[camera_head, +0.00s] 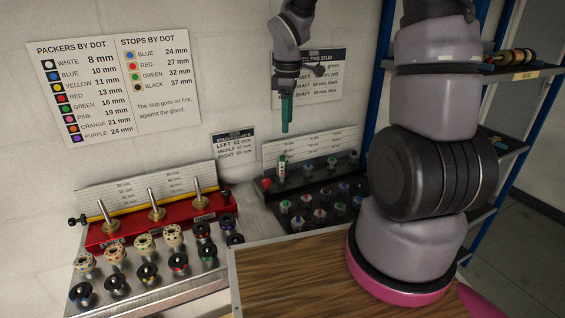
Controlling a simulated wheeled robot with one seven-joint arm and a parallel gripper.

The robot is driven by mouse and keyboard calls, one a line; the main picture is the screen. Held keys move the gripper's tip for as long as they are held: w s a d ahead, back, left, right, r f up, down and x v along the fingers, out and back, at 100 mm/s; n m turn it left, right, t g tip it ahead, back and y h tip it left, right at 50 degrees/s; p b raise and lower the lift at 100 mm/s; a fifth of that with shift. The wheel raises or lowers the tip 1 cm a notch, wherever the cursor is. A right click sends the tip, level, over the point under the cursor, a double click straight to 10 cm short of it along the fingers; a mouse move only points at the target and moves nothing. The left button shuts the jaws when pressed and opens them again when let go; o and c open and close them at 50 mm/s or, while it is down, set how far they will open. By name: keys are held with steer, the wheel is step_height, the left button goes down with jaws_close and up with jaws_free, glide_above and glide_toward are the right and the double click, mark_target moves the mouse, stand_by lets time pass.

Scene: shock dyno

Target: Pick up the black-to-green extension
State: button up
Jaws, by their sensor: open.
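My gripper (286,113), with teal fingers pointing down, hangs in front of the wall above the black rack (268,224). It is open, with nothing visible between the fingers; from this side the gap hardly shows. Several small dark parts with blue, red, green or white tops stand in the black rack. One pale, dotted upright piece with a green top (282,166) stands at its back left, below the gripper and apart from it. Which part is the black-to-green extension I cannot tell at this size.
A red fixture (150,228) with three upright rods stands at left, with several ringed parts on the grey bench before it. A wooden tabletop (300,268) is in front. Blue-framed shelves (513,75) stand at right. Wall signs (86,92) hang behind; one (330,85) is partly behind my arm.

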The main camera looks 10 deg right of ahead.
steer(key=n, duration=0.1)
glide_above(284, 157)
steer(key=f, duration=0.7)
steer(key=shift+w+d+f, duration=0.1)
steer(key=shift+w+d, duration=0.1)
steer(key=shift+w, duration=0.15)
steer(key=f, duration=0.5)
steer(key=shift+s+a+f, duration=0.15)
steer(key=shift+a+f, duration=0.05)
steer(key=shift+f, duration=0.1)
jaws_close()
